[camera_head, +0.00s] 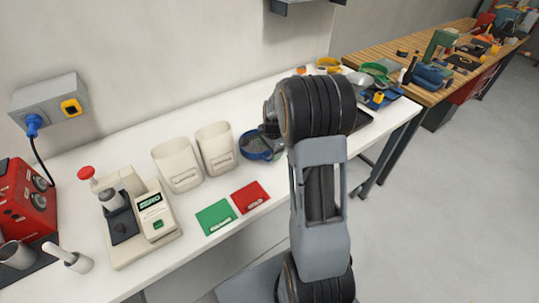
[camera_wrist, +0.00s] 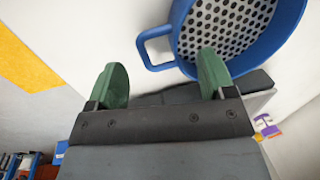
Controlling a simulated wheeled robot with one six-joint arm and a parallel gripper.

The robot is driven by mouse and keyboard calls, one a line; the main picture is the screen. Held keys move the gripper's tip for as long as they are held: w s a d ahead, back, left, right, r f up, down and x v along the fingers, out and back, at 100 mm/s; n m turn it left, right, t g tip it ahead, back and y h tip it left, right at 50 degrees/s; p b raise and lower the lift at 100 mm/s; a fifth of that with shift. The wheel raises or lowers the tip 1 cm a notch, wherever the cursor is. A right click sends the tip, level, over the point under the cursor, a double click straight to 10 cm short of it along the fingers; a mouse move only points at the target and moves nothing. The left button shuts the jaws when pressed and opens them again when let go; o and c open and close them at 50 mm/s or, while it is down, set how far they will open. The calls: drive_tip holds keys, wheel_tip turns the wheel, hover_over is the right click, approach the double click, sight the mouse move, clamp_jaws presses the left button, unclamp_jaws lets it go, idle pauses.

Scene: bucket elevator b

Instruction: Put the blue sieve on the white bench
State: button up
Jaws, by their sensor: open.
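A blue sieve (camera_wrist: 180,20) with a perforated metal plate fills the upper right of the wrist view. Its loop handle (camera_wrist: 145,48) points left, just beyond and between my fingertips. My gripper (camera_wrist: 163,80) is open with two green fingers and nothing between them; the right fingertip overlaps the sieve's rim in the picture, and I cannot tell whether they touch. In the head view a blue round vessel (camera_head: 252,154), apparently this sieve, shows at the white bench (camera_head: 285,178), partly hidden by my arm. My fingers are hidden there.
Two cream containers (camera_head: 178,165) stand left of the blue vessel. Green (camera_head: 216,217) and red (camera_head: 250,197) cards lie in front. A scale (camera_head: 150,222) and red machine (camera_head: 25,200) stand further left. A cluttered wooden bench (camera_head: 435,95) stands at right.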

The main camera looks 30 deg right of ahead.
drive_tip(key=s+a+r+n+t, duration=0.1)
drive_tip(key=s+a+r+n, duration=0.3)
drive_tip(key=r, duration=0.3)
drive_tip(key=s+a+r+n, duration=0.3)
drive_tip(key=s+a+r, duration=0.15)
drive_tip(key=r, duration=0.25)
drive_tip(key=s+a+n+t, duration=0.1)
drive_tip(key=s+a+n, duration=0.3)
drive_tip(key=s+n, duration=0.5)
drive_tip(key=shift+s+a+r+t, duration=0.3)
drive_tip(key=shift+s+a+r, duration=0.1)
drive_tip(key=shift+s, duration=0.3)
